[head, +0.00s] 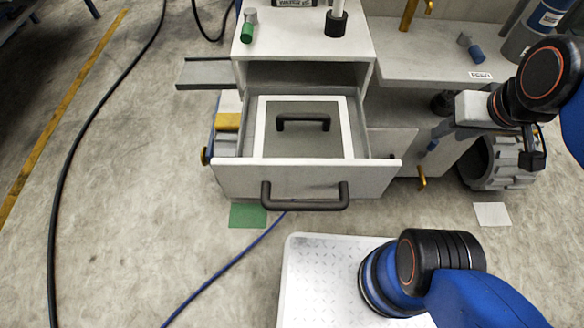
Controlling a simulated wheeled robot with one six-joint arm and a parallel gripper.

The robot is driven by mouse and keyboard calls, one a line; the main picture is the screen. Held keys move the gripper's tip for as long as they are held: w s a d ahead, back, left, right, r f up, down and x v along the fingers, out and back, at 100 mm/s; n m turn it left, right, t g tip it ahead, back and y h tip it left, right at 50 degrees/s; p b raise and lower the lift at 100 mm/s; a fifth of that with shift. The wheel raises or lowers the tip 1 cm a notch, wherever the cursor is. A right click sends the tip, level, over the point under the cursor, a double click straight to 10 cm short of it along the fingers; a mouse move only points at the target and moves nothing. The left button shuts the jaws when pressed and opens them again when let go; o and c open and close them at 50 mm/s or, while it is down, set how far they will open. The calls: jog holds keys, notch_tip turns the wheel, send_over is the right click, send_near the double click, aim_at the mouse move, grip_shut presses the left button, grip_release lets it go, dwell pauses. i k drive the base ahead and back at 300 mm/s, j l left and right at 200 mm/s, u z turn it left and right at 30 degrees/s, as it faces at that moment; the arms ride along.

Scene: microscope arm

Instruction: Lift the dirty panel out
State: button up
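The panel (330,143) has a grey face with a pale border and a black bar handle (303,121) on top. It sits inside the pulled-out drawer (230,176), which has its own larger black handle (305,196) on the front. I cannot tell from its face how dirty the panel is. My gripper (447,104) is at the right, well apart from the panel, beyond the drawer's right side. Its fingers are small and dark against the shadow under the shelf, so their opening is unclear. Nothing is seen touching the panel or its handle.
A green cylinder (247,31) and a black-based post (337,19) stand on the cabinet top. A side shelf (430,60) extends right. A wheel (497,163) stands below my arm. A grey tray (203,73) juts left. Floor between the drawer and my base is mostly clear.

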aim_at(287, 127)
jog(key=u, duration=0.95)
